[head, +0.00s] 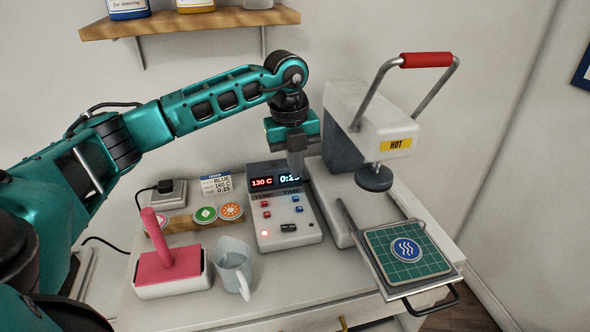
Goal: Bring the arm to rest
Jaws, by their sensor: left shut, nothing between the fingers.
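My left arm reaches in from the left, and its gripper (296,168) points down with its fingers together and empty. It hangs in front of the upper part of the control box (285,238) and hides part of the box's top and display. I cannot tell if it touches the box. The red display shows 130 C; the blue time display is partly hidden. My right gripper is not in view.
The heat press (372,130), with a red handle and HOT label, stands right of the gripper. Its pulled-out tray (452,272) holds a green mat with a blue patch. A pink-handled tool (168,262), a jug (233,268) and patches stand left. A shelf (190,22) is above.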

